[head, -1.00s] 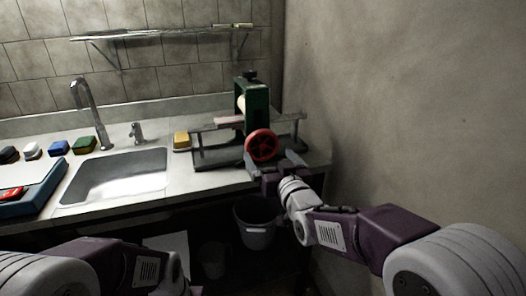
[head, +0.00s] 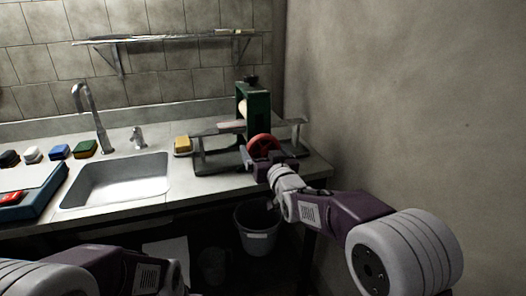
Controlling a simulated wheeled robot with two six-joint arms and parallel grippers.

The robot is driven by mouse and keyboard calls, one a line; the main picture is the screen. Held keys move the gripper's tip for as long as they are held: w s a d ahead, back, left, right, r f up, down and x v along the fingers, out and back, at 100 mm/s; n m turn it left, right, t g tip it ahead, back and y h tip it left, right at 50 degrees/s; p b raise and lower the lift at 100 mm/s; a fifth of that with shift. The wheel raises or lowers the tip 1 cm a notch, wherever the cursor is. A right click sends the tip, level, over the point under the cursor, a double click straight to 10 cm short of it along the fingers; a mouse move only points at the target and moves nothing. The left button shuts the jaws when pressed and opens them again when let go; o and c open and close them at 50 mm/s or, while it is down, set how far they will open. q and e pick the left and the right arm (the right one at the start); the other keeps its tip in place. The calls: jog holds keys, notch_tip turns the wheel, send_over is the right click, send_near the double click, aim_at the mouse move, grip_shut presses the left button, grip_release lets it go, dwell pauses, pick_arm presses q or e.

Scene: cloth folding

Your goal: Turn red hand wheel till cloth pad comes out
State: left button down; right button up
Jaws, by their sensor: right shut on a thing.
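The red hand wheel (head: 264,144) is on the front of a green-framed press (head: 267,105) at the right end of the counter. My right gripper (head: 268,160) is at the wheel, shut on it, and covers its lower part. A pale roller (head: 242,107) shows inside the green frame. A flat pinkish strip (head: 232,127) lies on the press's left side at roller height; I cannot tell whether it is the cloth pad. My left arm shows at the lower left, but its gripper is out of view.
A steel sink (head: 115,183) with a tap (head: 92,110) is left of the press. A yellow sponge (head: 182,145) sits beside the press. Several coloured blocks (head: 85,149) and a blue case (head: 38,200) are at left. A bucket (head: 257,240) stands below; a wall closes the right side.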

jog(key=m+b, duration=0.1)
jog(key=m, duration=0.3)
jog(key=m+b, duration=0.2)
jog(key=m, duration=0.3)
jog(key=shift+a+m, duration=0.1)
jog(key=shift+m, duration=0.2)
jog(key=m+b, duration=0.1)
jog(key=m, duration=0.4)
jog(key=m+b, duration=0.1)
jog(key=m, duration=0.4)
jog(key=shift+r+b, duration=0.1)
jog(key=shift+b, duration=0.25)
jog(key=o, duration=1)
jog(key=shift+o, duration=0.2)
